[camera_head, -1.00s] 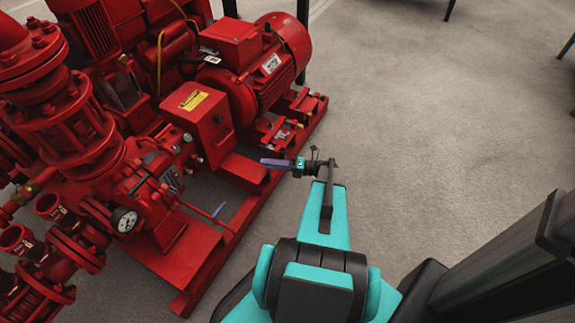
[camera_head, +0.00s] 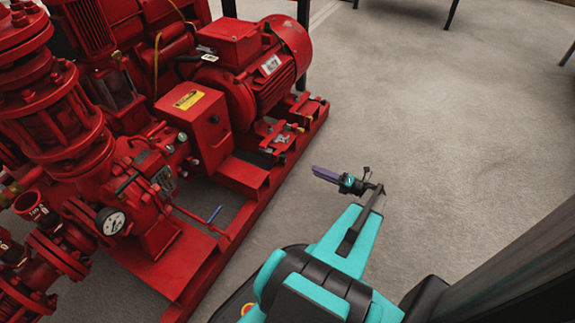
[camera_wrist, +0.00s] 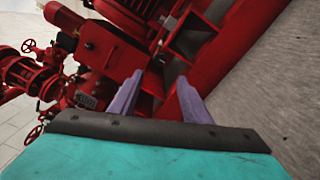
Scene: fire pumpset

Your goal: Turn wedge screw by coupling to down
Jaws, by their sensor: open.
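My gripper (camera_head: 324,174) is in the air to the right of the red pumpset base, over the grey floor. Its purple fingers are apart with nothing between them, as the wrist view shows (camera_wrist: 159,84). Small metal screw fittings (camera_head: 281,138) sit on the red base below the motor, near the coupling end, left of and apart from my gripper. Which of them is the wedge screw, and how it is turned, is too small to tell. The coupling itself is not clearly visible; a red box-shaped guard (camera_head: 196,120) with a yellow label stands in that area.
The red motor (camera_head: 255,70) stands at the back of the base frame (camera_head: 233,231). A blue-handled lever (camera_head: 214,213) sticks out at the base's near part. A pressure gauge (camera_head: 111,222) and red pipework fill the left. Open grey floor (camera_head: 430,140) lies to the right.

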